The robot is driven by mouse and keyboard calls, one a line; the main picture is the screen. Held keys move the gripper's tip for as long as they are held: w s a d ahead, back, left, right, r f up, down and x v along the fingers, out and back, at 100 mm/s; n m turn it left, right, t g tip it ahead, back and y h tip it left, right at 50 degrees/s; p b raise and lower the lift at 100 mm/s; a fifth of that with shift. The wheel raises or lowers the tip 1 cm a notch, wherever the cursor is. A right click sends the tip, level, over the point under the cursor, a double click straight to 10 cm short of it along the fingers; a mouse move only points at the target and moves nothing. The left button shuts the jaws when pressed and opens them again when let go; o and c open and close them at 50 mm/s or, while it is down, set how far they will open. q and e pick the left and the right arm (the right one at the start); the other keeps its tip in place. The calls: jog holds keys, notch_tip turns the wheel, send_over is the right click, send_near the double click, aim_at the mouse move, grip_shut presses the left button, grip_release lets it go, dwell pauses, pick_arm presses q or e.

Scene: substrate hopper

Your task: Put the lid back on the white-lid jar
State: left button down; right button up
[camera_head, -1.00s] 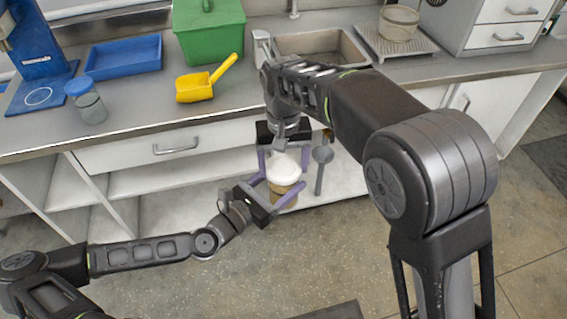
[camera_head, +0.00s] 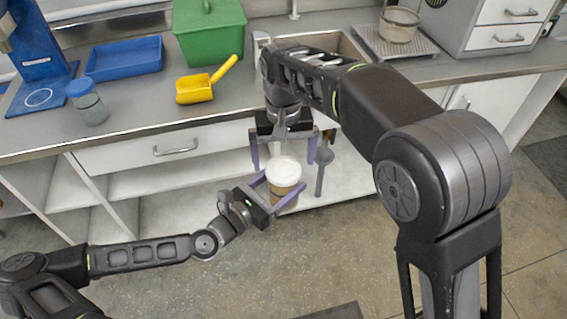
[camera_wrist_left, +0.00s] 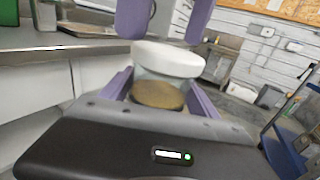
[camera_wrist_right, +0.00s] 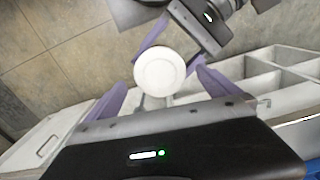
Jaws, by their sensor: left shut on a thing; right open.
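The white-lid jar (camera_head: 284,186) is clear with brown contents and is held in the air in front of the counter. Its white lid (camera_head: 283,169) sits on top of it, and the lid also shows in the left wrist view (camera_wrist_left: 168,58) and the right wrist view (camera_wrist_right: 160,71). My left gripper (camera_head: 284,192) is shut around the jar's body from the near side. My right gripper (camera_head: 285,160) is above and behind the lid, open, with its purple fingers apart on either side and clear of the lid. Whether the lid is fully seated cannot be told.
On the counter stand a blue-lid jar (camera_head: 87,103), a blue tray (camera_head: 124,58), a yellow scoop (camera_head: 198,88) and a green bin (camera_head: 209,36). A sink (camera_head: 330,45) is at the back. A drawer and open shelves (camera_head: 150,182) lie behind the jar.

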jog(key=shift+r, duration=2.25)
